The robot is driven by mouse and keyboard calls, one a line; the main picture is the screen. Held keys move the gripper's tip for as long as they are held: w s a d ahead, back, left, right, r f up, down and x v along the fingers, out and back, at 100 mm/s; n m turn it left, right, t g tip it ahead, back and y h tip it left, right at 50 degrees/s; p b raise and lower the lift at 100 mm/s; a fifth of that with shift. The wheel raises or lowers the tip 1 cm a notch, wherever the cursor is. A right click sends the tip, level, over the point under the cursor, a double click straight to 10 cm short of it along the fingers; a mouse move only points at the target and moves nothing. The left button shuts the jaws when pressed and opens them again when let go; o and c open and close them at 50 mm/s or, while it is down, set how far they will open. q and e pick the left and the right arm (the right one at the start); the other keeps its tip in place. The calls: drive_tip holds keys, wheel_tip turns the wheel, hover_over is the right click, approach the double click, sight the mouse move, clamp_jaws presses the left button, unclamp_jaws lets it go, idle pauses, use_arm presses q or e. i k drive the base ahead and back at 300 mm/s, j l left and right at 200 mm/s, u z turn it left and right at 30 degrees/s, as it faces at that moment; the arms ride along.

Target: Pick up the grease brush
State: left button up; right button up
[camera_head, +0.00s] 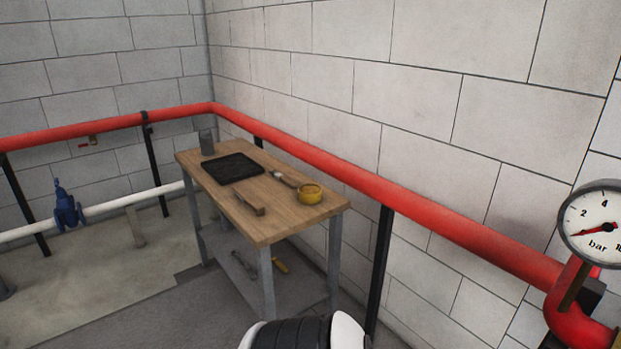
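Two small brush-like tools lie on the wooden top of a workbench (222,200). One tool (284,179), with a pale band near one end, points towards a yellow tin (310,193), on the bench's right part. The other, a brown tool (248,204), lies near the bench's front edge. I cannot tell for sure which is the grease brush; the one by the yellow tin looks likely. Neither gripper shows in the head view. A white and black part of my own body shows at the bottom edge.
A black tray (232,168) and a grey cup (207,142) stand on the bench. Its lower shelf (240,272) holds tools, one yellow-handled (280,265). A red pipe (330,178) runs along the walls behind. A pressure gauge (596,222) is at right. Floor is clear at front left.

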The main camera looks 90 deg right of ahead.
sight(277, 175)
drive_tip(key=z, duration=2.4)
drive_tip(key=i+z, duration=0.15)
